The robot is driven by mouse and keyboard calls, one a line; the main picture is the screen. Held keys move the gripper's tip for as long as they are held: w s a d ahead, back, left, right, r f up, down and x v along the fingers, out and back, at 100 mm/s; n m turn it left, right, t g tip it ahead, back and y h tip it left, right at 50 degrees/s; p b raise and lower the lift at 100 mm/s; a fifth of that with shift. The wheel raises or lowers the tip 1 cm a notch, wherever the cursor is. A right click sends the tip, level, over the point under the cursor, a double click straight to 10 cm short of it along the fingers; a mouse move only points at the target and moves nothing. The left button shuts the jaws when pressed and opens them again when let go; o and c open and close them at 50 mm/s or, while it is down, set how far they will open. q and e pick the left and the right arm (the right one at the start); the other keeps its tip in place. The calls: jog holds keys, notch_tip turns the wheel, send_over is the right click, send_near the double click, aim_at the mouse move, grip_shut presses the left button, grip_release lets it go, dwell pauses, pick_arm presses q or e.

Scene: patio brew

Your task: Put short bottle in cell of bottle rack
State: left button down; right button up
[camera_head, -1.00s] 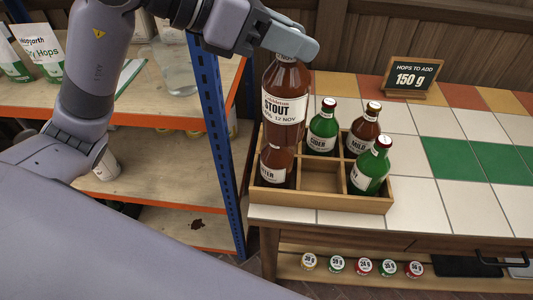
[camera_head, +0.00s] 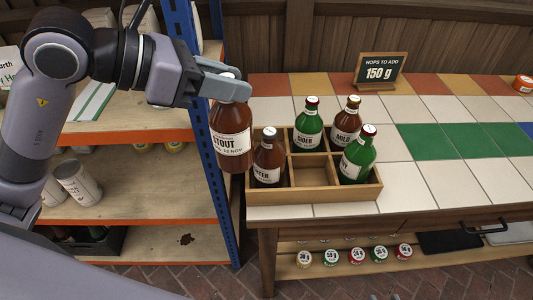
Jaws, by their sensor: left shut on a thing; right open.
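My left gripper (camera_head: 228,88) is shut on the neck of a brown STOUT bottle (camera_head: 231,130) with a white label. The bottle hangs nearly upright at the left side of the wooden bottle rack (camera_head: 330,199). In the rack, a brown bottle (camera_head: 268,155) fills the front left cell and a green bottle (camera_head: 358,157) the front right cell. A green CIDER bottle (camera_head: 308,127) and a brown MILD bottle (camera_head: 347,122) stand in the back row. The front middle cell (camera_head: 312,173) is empty. The back left cell is partly hidden. My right gripper is out of view.
The rack stands on a tiled counter (camera_head: 440,180), with free tiles to its right. A "150 g" sign (camera_head: 381,72) stands behind. A blue shelf post (camera_head: 196,100) and wooden shelves (camera_head: 130,180) are at the left. Several coloured lids (camera_head: 357,256) lie on the ledge below.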

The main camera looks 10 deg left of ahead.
pick_arm(q)
jog(key=a+f, duration=0.3)
jog(key=f, duration=0.4)
jog(key=a+f, duration=0.3)
jog(key=f, duration=0.4)
jog(key=shift+a+f+m, duration=0.3)
jog(key=shift+a, duration=0.05)
jog(key=shift+w+d+r, duration=0.1)
jog(key=shift+r, duration=0.05)
